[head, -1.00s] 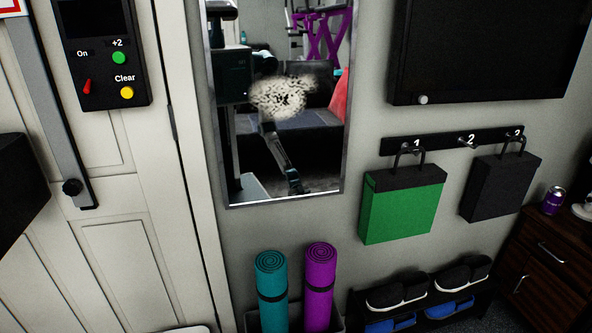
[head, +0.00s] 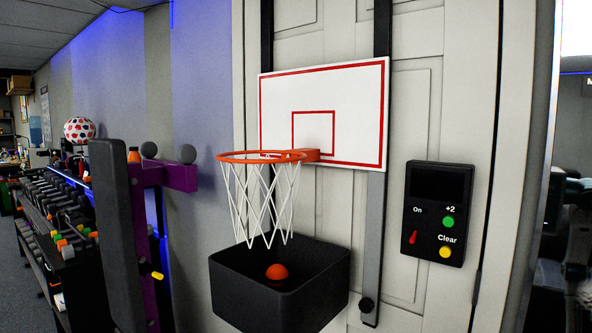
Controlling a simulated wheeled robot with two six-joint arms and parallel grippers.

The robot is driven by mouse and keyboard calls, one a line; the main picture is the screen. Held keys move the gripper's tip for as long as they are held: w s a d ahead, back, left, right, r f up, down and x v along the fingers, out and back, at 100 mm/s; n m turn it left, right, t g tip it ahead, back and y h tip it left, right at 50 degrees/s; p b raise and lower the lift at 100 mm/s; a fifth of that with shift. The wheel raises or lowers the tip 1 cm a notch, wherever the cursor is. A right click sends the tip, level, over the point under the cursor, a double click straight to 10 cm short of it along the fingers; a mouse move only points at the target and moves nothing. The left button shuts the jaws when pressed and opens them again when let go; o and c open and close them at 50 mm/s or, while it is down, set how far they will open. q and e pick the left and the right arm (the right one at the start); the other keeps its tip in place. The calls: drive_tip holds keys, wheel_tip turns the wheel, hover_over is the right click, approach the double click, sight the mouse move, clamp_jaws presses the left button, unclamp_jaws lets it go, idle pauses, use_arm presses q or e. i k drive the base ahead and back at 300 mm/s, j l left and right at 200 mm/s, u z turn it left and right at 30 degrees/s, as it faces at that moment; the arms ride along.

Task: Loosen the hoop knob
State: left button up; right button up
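The basketball hoop hangs on the white door, with a white backboard (head: 350,95) edged in red, an orange rim (head: 235,157) and a white net (head: 262,195). A grey vertical rail (head: 374,240) runs down behind the backboard's right side. A round black knob (head: 366,305) sits near the rail's lower end. A black bin (head: 325,283) hangs under the net with an orange ball (head: 277,272) in it. Neither of my grippers shows in the head view.
A black scoreboard box (head: 437,190) with a red switch and green and yellow buttons is right of the rail. A purple rack with a black pad (head: 117,230) stands to the left, before a dumbbell rack (head: 60,240). A mirror edge is at far right.

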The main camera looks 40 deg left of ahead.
sight(365, 305)
drive_tip(key=j+u, duration=0.1)
drive_tip(key=u, duration=0.3)
drive_tip(key=j+u, duration=0.1)
drive_tip(key=u, duration=0.25)
drive_tip(key=k+j+u, duration=0.1)
drive_tip(key=u, duration=0.3)
